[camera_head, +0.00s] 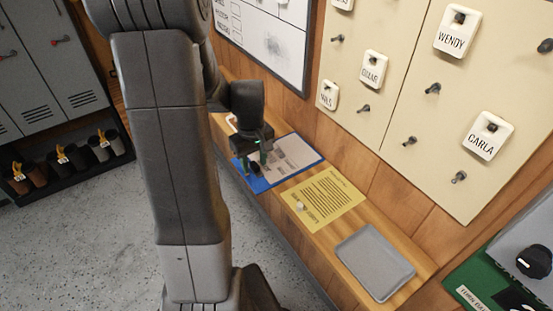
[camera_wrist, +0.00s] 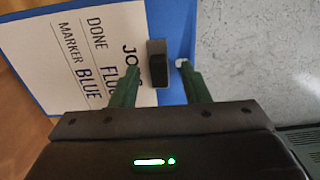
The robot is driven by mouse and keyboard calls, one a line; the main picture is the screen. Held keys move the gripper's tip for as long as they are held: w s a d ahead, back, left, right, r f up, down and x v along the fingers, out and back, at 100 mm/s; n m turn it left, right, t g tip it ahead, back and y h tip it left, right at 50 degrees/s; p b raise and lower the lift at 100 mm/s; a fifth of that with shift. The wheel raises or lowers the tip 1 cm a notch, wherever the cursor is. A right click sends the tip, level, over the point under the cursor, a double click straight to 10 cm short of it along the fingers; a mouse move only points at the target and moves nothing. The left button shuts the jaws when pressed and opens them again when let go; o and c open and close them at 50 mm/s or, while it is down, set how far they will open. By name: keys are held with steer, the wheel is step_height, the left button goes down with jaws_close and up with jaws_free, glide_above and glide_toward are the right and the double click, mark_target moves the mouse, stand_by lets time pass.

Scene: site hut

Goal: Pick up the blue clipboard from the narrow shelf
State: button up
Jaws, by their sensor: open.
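The blue clipboard (camera_head: 258,186) lies flat on the narrow wooden shelf (camera_head: 322,238), with a printed white sheet on it. In the wrist view the clipboard (camera_wrist: 174,22) shows its sheet, with "JOB", "DONE" and "MARKER BLUE" readable, and a dark clip (camera_wrist: 158,62) at its edge. My gripper (camera_head: 258,170) is open at the clipboard's near left end. In the wrist view my gripper (camera_wrist: 163,80) has one green finger over the sheet side and the other by the board's outer edge, with the clip between them. I cannot tell whether the fingers touch the board.
A yellow sheet (camera_head: 325,202) and a grey tray (camera_head: 374,262) lie further along the shelf. A pegboard with name tags (camera_head: 457,30) and a whiteboard (camera_head: 262,38) hang on the wall behind. Grey floor (camera_head: 90,225) is open in front of the shelf; lockers (camera_head: 30,85) stand at left.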

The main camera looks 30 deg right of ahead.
steer(key=shift+f, duration=0.2)
jaws_close()
steer(key=shift+r, duration=0.15)
